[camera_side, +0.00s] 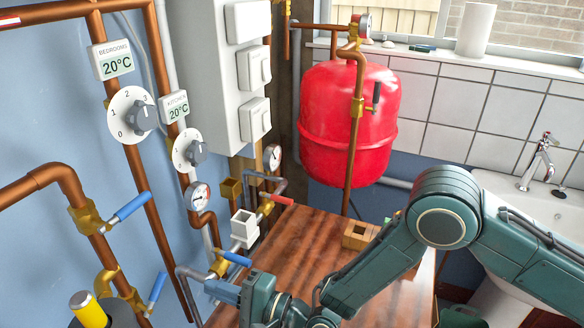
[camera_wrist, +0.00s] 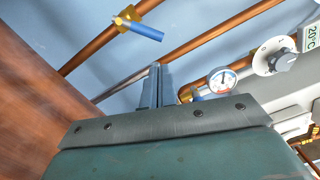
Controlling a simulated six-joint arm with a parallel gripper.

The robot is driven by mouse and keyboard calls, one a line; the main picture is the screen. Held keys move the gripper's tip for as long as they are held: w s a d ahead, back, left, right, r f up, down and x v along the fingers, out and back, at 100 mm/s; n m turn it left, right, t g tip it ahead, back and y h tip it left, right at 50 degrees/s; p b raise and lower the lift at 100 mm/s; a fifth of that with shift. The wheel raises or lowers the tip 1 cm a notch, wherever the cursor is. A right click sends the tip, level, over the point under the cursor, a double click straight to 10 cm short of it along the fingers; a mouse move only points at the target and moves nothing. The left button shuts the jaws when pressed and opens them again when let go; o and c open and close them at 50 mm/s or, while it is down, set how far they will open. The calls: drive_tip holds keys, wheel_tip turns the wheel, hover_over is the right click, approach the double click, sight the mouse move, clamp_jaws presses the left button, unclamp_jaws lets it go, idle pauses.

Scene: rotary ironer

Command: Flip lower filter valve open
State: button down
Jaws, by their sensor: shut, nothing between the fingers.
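Several valves with blue handles are in view. One blue handle (camera_side: 235,258) sits on a brass valve body (camera_side: 219,266) below a small white box-shaped fitting (camera_side: 244,226), just above my gripper (camera_side: 214,288) in the side view. I cannot tell for certain which valve is the lower filter valve. A red handle (camera_side: 282,199) sits above the white fitting. In the wrist view my gripper (camera_wrist: 156,72) is shut and empty, its fingers pointing toward the blue wall. A brass and blue part (camera_wrist: 196,96) shows to its right, partly hidden by my gripper housing.
Other blue handles (camera_side: 132,207) (camera_side: 157,288) are on the left pipework. A pressure gauge (camera_side: 198,195) and dials (camera_side: 132,115) are on the wall. A wooden worktop (camera_side: 310,245) lies beside my gripper. A red tank (camera_side: 345,120) stands behind.

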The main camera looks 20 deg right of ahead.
sight(159, 280)
drive_tip(key=shift+x, duration=4.05)
drive_tip(key=shift+r, duration=0.1)
drive_tip(key=shift+s+a+r+n, duration=0.1)
drive_tip(key=shift+r+n, duration=0.35)
drive_tip(key=shift+n, duration=0.25)
drive_tip(key=s+a+r+n, duration=0.1)
drive_tip(key=r+n, duration=0.1)
drive_tip(key=n, duration=0.1)
drive_tip(key=s+a+r+n, duration=0.1)
drive_tip(key=n, duration=0.1)
drive_tip(key=shift+s+a+r, duration=0.15)
drive_tip(key=shift+s+a, duration=0.15)
drive_tip(key=shift+s+a+r, duration=0.2)
drive_tip(key=shift+s+a, duration=0.05)
drive_tip(key=shift+a, duration=0.05)
drive_tip(key=shift+s+a+r+n+h, duration=0.15)
drive_tip(key=shift+s+a+n+h, duration=0.2)
drive_tip(key=shift+n, duration=0.25)
